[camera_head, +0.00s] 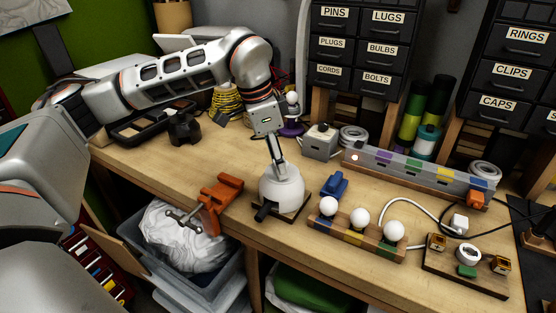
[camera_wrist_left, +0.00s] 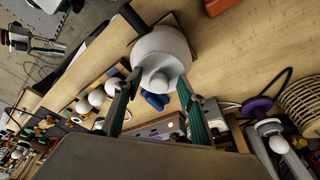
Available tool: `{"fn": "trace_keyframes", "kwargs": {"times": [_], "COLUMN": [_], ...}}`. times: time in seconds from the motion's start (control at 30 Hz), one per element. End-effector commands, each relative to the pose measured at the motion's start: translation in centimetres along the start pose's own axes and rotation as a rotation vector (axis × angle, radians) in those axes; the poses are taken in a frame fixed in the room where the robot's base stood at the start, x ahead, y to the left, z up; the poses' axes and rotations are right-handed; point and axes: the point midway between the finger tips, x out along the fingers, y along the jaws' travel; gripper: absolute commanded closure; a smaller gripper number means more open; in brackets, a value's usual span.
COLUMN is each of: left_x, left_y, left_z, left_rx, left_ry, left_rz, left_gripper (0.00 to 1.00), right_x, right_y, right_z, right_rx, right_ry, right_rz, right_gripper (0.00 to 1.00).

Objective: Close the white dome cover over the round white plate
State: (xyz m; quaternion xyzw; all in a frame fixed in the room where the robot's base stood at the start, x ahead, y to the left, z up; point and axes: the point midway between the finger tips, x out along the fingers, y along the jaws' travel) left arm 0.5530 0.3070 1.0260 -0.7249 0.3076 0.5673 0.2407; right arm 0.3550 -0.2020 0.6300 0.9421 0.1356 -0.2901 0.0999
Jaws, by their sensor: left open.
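The white dome cover (camera_head: 281,188) sits on a dark square wooden base (camera_head: 297,213) at the front middle of the bench. A black handle-like part (camera_head: 262,212) sticks out at its front left. In the left wrist view the dome (camera_wrist_left: 163,42) shows a round knob (camera_wrist_left: 158,81) on top. My left gripper (camera_head: 277,160) points down at the top of the dome. Its open fingers (camera_wrist_left: 155,105) are on either side of the knob; contact cannot be told. The round white plate is not clearly visible. What looks like my right gripper (camera_wrist_left: 48,46) is small at the wrist view's edge.
An orange clamp (camera_head: 220,195) stands left of the dome at the bench edge. A wooden rack of white bulbs (camera_head: 360,218) and a blue object (camera_head: 335,185) are close on the right. A grey box (camera_head: 320,142) stands behind. Bare bench (camera_head: 165,165) lies to the left.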

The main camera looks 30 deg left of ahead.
Motion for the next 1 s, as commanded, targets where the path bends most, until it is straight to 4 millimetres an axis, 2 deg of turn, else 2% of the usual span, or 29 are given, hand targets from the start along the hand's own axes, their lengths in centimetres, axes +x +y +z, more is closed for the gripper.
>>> {"fn": "trace_keyframes", "kwargs": {"times": [0.17, 0.27, 0.5, 0.7, 0.83, 1.0], "left_x": [-0.9, -2.4, -7.4, -10.6, -11.7, -12.1], "left_y": [0.0, -0.1, -0.1, -0.1, 0.0, 0.0], "left_z": [0.0, -0.1, -0.1, -0.1, 0.0, 0.0], "left_rx": [-0.001, -0.001, -0.001, -0.001, 0.000, 0.000], "left_ry": [0.001, 0.002, 0.003, 0.003, 0.001, 0.000], "left_rz": [-0.001, -0.002, -0.002, -0.002, -0.001, 0.000], "left_gripper": [0.60, 0.60, 0.60, 0.60, 0.60, 0.60], "right_x": [0.0, 0.0, 0.0, 0.0, 0.0, 0.0], "right_y": [0.0, 0.0, 0.0, 0.0, 0.0, 0.0], "right_z": [0.2, 0.2, 0.1, 0.1, 0.1, 0.0], "right_rx": [-0.002, -0.001, 0.000, 0.001, 0.001, 0.001], "right_ry": [-0.004, -0.003, -0.001, -0.001, -0.001, -0.001], "right_rz": [0.000, 0.000, 0.000, 0.000, 0.000, 0.000], "right_gripper": [0.78, 0.78, 0.78, 0.78, 0.78, 0.78]}}
